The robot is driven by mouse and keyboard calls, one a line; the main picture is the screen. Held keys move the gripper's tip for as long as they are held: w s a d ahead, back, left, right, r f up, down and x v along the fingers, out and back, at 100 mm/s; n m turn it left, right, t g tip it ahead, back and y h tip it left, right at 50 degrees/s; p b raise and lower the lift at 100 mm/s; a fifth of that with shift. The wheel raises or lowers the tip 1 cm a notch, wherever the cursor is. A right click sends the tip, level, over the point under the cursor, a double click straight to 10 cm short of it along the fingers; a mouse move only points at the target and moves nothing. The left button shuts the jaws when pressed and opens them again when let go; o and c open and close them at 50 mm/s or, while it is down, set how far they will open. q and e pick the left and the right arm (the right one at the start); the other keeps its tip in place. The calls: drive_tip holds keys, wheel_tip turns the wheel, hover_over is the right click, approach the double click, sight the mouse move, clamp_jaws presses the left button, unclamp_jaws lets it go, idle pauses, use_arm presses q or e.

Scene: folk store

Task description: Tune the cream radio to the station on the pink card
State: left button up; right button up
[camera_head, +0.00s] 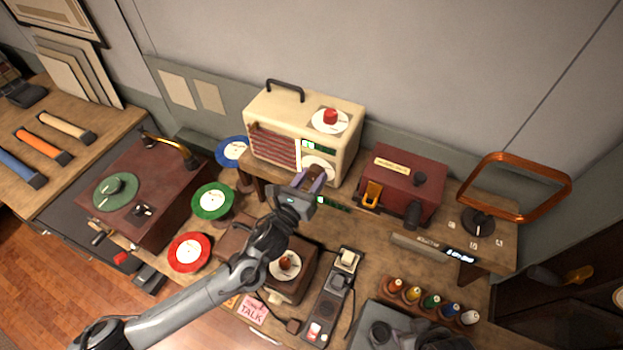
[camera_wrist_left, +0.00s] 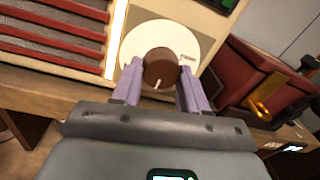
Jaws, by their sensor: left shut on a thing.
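The cream radio (camera_head: 278,107) stands on a raised wooden shelf against the wall. It has a red grille, a top handle and a red knob on a white disc on top. A pink card (camera_head: 253,309) reading "TALK" lies near the bench's front edge. My left gripper (camera_head: 314,178) is at the radio's lower front. In the left wrist view its purple fingers are shut on the brown knob (camera_wrist_left: 160,65) of the white dial (camera_wrist_left: 135,41). The knob's pale pointer line faces down toward the gripper. The dial's lettering is too small to read.
A dark red box (camera_head: 405,180) with a yellow switch stands right of the radio. A turntable (camera_head: 140,190) and green (camera_head: 212,201) and red (camera_head: 188,252) discs are at left. Several coloured pegs stand at front right.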

use_arm(q)
drive_tip(key=m, duration=0.6)
drive_tip(key=shift+a+b, duration=0.1)
drive_tip(key=shift+b, duration=0.3)
drive_tip(key=m+b, duration=0.1)
drive_tip(key=m, duration=0.2)
drive_tip(key=shift+w+y, duration=0.1)
drive_tip(key=shift+y, duration=0.2)
drive_tip(key=shift+m+b, duration=0.4)
drive_tip(key=shift+m, duration=0.6)
drive_tip(key=o, duration=1.1)
drive_tip(key=shift+c, duration=0.2)
drive_tip(key=shift+r, duration=0.1)
